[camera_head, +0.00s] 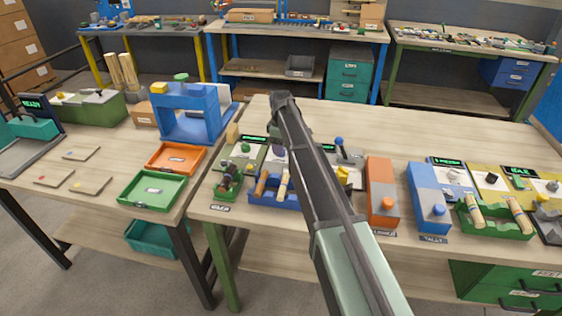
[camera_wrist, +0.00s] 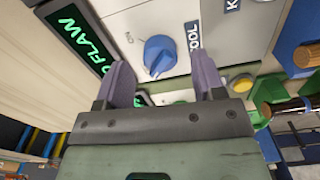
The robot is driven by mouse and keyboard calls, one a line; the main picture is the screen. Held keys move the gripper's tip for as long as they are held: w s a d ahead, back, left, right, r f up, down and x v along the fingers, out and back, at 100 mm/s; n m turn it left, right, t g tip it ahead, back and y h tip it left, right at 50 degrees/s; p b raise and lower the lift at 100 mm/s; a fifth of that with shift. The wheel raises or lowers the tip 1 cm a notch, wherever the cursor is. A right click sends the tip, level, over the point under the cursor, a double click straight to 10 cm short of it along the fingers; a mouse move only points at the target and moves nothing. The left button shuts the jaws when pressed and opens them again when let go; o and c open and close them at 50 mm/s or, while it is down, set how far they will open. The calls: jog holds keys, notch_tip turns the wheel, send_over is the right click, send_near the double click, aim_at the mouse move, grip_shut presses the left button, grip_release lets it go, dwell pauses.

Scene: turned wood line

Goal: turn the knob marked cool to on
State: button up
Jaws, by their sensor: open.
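The fingertips appear short of the knob, and I see no contact.
A yellow button (camera_wrist: 241,84) and green parts are to the right. In the head view an orange box (camera_head: 381,190) and a blue-grey box (camera_head: 428,195) stand right of my arm.

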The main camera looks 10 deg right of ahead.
notch_tip(320, 180, down, 2)
jog(key=shift+f+b, duration=0.2)
jog(key=shift+b, duration=0.25)
jog(key=shift+r, duration=0.1)
jog(key=shift+c, duration=0.4)
jog(key=c, duration=0.8)
jog(key=shift+c, duration=0.2)
